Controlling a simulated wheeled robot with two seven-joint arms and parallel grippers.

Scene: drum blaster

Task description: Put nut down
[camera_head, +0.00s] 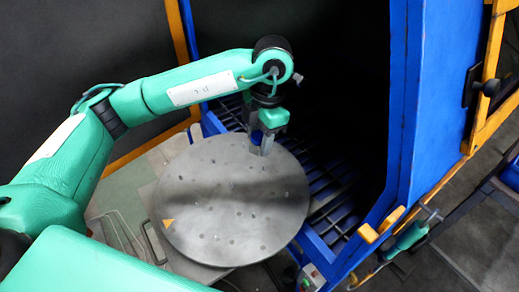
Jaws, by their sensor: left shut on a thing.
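My left gripper (261,146) points down at the upper right part of a round grey plate (215,210). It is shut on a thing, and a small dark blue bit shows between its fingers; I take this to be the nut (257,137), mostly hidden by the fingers. The fingertips are at or just above the plate surface; I cannot tell whether the nut touches it. The plate has several small dark spots or holes and an orange triangle mark (168,223) near its left edge. My right gripper is not in view.
A blue machine frame (425,100) with a dark opening stands right of the plate. A slatted grate (335,185) lies under and behind the plate. A yellow-handled latch (380,228) is on the frame's lower edge. The plate's middle and front are clear.

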